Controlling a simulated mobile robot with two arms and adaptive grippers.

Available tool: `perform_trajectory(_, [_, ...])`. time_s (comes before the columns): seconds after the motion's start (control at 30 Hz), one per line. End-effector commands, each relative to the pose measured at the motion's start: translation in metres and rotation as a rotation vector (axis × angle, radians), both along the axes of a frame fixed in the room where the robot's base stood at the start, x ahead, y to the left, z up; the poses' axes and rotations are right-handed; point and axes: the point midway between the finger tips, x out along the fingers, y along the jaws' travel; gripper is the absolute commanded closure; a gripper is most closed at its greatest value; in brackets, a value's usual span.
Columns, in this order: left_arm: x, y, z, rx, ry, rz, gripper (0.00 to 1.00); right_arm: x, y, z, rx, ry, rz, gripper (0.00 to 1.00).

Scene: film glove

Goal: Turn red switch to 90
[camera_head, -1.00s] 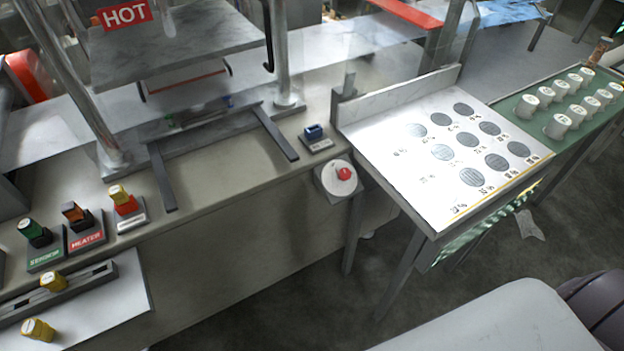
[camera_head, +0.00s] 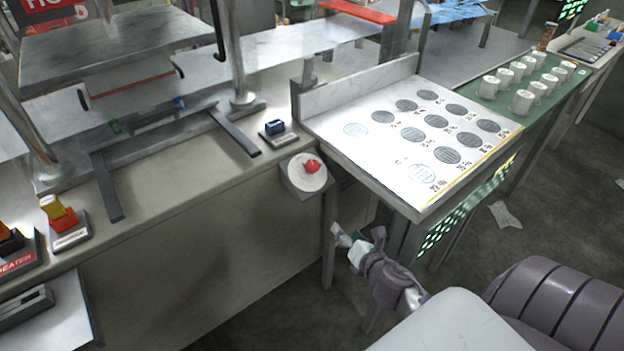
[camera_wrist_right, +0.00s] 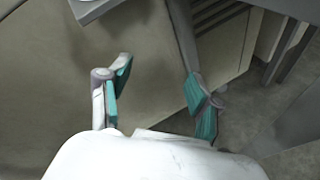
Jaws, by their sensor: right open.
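The red switch (camera_head: 311,166) is a small red knob on a round white dial (camera_head: 301,178), mounted on the front edge of the machine counter. My right gripper (camera_head: 347,236) is below and slightly right of the dial, apart from it, near the table leg. In the right wrist view the gripper (camera_wrist_right: 160,92) is open and empty, with teal pads facing each other. My left gripper is not in view.
A white table (camera_head: 430,140) with grey circles stands right of the dial, its legs close to my right gripper. A small blue switch (camera_head: 275,127) sits on the counter above the dial. A yellow and red switch (camera_head: 60,217) is at the left. White cups (camera_head: 522,101) stand at the back right.

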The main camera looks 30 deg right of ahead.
Motion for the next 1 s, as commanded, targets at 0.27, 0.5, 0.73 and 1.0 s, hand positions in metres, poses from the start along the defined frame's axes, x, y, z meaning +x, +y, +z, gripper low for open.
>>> perform_trajectory(0.27, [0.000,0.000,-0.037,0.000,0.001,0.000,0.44,0.019,0.020,0.116,-0.549,-0.215,0.166,0.36])
perform_trajectory(0.5, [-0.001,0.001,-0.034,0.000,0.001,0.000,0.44,0.037,0.020,0.130,-0.598,-0.233,0.172,0.36])
perform_trajectory(0.73, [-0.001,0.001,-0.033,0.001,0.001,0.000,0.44,0.082,0.014,0.129,-0.596,-0.232,0.170,0.36])
perform_trajectory(1.0, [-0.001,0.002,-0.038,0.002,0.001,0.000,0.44,0.132,0.008,0.128,-0.593,-0.231,0.170,0.36])
